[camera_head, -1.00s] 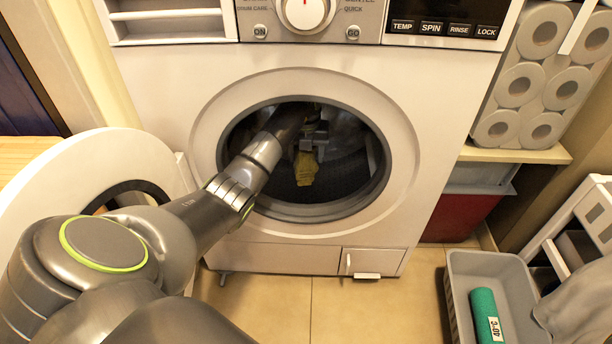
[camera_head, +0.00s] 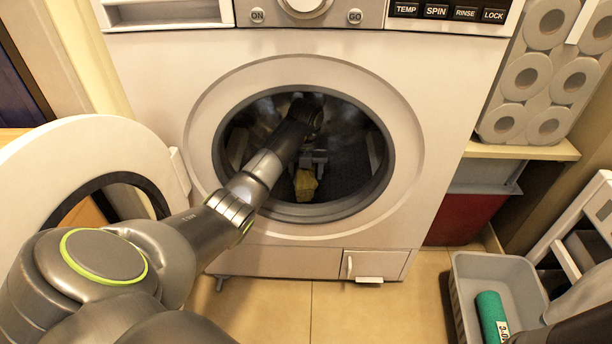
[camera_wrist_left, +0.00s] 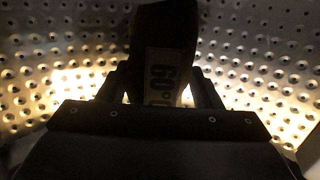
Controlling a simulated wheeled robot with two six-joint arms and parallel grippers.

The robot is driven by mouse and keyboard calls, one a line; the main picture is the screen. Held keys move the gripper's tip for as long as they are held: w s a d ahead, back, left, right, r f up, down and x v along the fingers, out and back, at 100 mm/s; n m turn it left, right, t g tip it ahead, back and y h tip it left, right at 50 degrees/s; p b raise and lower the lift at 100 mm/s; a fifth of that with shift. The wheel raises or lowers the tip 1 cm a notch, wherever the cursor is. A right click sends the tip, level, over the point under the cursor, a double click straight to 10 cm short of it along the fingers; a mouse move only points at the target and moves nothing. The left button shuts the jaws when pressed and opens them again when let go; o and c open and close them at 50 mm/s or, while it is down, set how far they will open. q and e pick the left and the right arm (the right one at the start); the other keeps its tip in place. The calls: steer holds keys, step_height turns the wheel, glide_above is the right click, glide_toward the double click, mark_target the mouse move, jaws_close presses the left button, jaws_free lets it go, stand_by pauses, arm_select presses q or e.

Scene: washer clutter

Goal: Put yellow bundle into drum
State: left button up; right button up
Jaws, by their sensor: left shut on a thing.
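The washer's drum (camera_head: 345,165) is open at the front, with its round door (camera_head: 70,165) swung out to the left. My left arm reaches through the opening. My left gripper (camera_head: 312,160) is inside the drum, shut on the yellow bundle (camera_head: 305,185), which hangs below it in the head view. The drum floor under the bundle is dark in the head view.
A grey bin (camera_head: 490,265) with a green roll (camera_head: 490,315) stands on the floor at the lower right. Toilet rolls (camera_head: 545,75) sit on a shelf at the right. A dark shape, maybe my right arm, enters at the lower right corner. Floor in front is clear.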

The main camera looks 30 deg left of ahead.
arm_select(q)
steer(key=shift+f, duration=0.25)
steer(key=shift+f, duration=0.65)
steer(key=o, duration=1.1)
steer(key=shift+r, duration=0.1)
